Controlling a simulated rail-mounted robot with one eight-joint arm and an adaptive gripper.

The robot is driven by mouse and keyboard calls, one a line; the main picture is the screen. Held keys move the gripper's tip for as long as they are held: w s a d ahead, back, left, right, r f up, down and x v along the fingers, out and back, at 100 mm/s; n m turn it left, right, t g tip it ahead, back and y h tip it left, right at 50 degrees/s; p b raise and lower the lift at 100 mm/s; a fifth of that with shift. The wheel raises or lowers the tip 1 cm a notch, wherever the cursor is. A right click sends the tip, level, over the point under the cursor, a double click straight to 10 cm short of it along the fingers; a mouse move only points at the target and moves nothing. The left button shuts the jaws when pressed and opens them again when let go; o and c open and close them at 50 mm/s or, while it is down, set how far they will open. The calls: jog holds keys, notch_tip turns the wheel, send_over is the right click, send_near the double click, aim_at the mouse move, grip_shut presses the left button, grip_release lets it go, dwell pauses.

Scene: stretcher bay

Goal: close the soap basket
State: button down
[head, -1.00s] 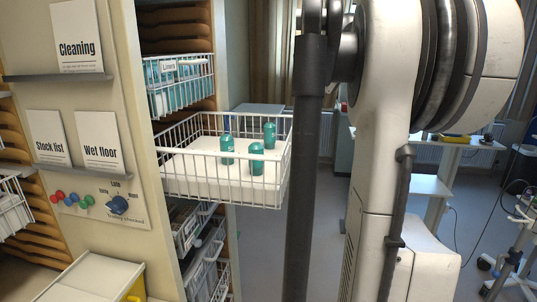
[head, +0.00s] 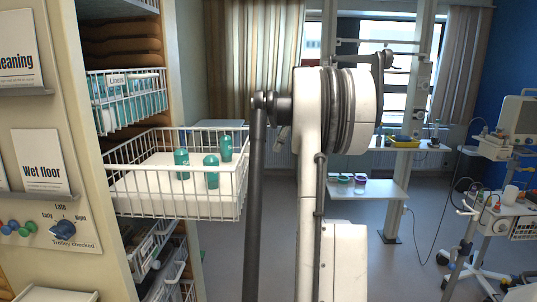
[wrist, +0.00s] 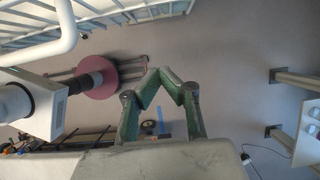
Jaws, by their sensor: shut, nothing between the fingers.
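The soap basket (head: 150,205) is a white wire basket with a pale base. In the head view it sticks far out from the cabinet, left of my arm. It holds three green bottles: one at the left (head: 181,164), one in front (head: 211,172) and one behind (head: 226,147). My gripper (wrist: 165,72) shows in the wrist view, its green fingers together at the tips with nothing between them. White wire bars (wrist: 110,14) cross the top of that view, apart from the fingertips. In the head view I cannot make out my gripper.
Above the soap basket, a basket labelled Liners (head: 125,98) sits in the cabinet, and more baskets are below. The panel (head: 50,205) with signs and a knob stands at the left. A shelf table (head: 370,190) and a wheeled equipment stand (head: 490,210) are at the right. Open floor lies between.

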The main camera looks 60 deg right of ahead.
jog(key=w+a+f+p, duration=0.2)
jog(key=w+a+f, duration=0.1)
jog(key=w+f, duration=0.3)
jog(key=shift+p+x, duration=0.35)
jog(key=shift+x, duration=0.75)
jog(key=shift+s, duration=0.1)
